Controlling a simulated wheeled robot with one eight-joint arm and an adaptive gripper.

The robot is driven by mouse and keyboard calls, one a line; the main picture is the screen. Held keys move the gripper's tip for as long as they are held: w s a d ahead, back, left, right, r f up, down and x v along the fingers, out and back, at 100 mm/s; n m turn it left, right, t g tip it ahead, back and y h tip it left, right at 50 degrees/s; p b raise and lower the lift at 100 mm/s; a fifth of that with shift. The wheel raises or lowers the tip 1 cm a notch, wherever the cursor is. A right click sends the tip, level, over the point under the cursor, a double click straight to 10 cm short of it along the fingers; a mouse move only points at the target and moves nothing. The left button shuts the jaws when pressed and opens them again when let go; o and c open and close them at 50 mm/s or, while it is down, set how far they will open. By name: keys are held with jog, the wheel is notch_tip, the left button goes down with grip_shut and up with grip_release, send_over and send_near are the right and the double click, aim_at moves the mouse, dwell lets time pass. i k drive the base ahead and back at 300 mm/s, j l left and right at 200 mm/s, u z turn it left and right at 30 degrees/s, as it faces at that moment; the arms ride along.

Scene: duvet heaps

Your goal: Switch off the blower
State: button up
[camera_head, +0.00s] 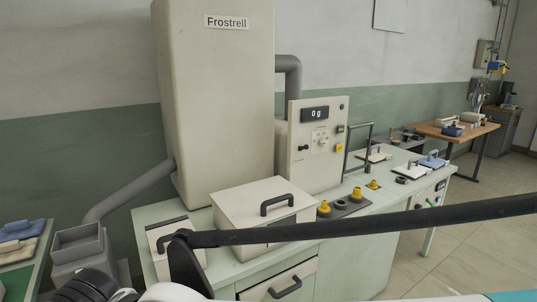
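A tall cream cabinet labelled Frostrell (215,100) stands on a pale green bench, with a grey pipe (291,70) at its upper right. Beside it is a cream control box (315,172) with a dark display (315,114) reading "0 g". No part is labelled as the blower, and I cannot read the small markings or the switch positions. Parts of my arm cross the lower foreground; my gripper fingers are not visible.
A lidded cream box (262,215) with a black handle sits in front of the cabinet. Several yellow-topped fittings (323,208) stand to its right on the bench. A grey duct (130,190) runs down to a hopper (82,245) at left. A wooden table (458,132) stands far right, beyond open floor.

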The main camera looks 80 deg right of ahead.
aim_at(307, 147)
jog(key=z, duration=2.85)
